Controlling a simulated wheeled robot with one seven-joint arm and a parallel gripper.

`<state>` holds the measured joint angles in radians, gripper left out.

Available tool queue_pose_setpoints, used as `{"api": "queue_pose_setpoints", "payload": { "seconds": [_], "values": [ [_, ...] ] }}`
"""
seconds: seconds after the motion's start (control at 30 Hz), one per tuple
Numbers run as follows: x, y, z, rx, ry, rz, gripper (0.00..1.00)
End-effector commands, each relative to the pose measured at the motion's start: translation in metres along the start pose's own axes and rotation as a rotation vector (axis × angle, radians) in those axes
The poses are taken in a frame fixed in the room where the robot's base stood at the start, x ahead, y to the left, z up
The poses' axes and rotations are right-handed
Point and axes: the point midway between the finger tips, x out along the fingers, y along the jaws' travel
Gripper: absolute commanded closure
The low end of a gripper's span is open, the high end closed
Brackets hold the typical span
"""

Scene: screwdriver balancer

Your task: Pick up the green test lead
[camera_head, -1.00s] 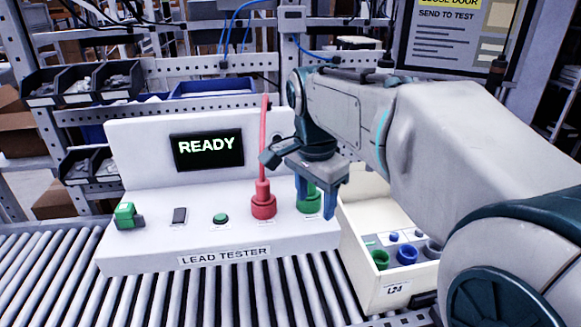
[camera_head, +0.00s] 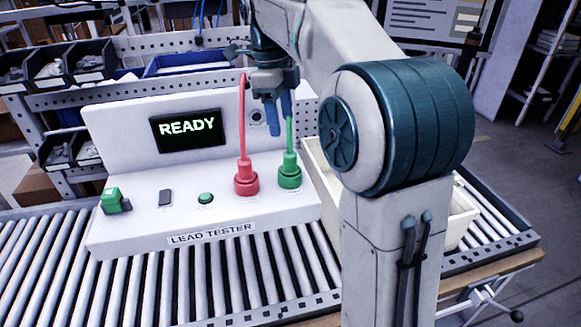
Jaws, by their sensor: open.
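The green test lead (camera_head: 290,165) stands upright in its green socket at the right end of the white lead tester (camera_head: 140,225). Its thin green upper part rises towards my gripper. My gripper (camera_head: 280,125) points down with two blue fingers, open, above and slightly left of the green lead's thick base. The right finger is close to the lead's thin upper part; I cannot tell whether they touch. The red test lead (camera_head: 245,172) stands upright just left of the green one, its tip close to my gripper's left side.
The tester's screen (camera_head: 188,130) reads READY. A green button (camera_head: 205,198), a black switch (camera_head: 165,198) and a green clip-like part (camera_head: 115,202) sit to the left. A cream bin (camera_head: 318,175) behind my arm is mostly hidden. Roller conveyor (camera_head: 200,285) lies in front.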

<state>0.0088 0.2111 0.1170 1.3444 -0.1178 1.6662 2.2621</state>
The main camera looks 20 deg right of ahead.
Motion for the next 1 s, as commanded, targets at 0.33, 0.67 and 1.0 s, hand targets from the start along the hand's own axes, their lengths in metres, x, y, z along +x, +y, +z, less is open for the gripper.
{"api": "queue_pose_setpoints", "payload": {
  "seconds": [0.33,0.67,1.0],
  "values": [
    [0.043,0.0,-0.001,-0.001,0.0,-0.001,0.46],
    [0.074,-0.002,-0.009,-0.002,0.001,0.001,0.46],
    [0.097,-0.002,-0.007,-0.002,-0.001,-0.001,0.46]
  ]
}}
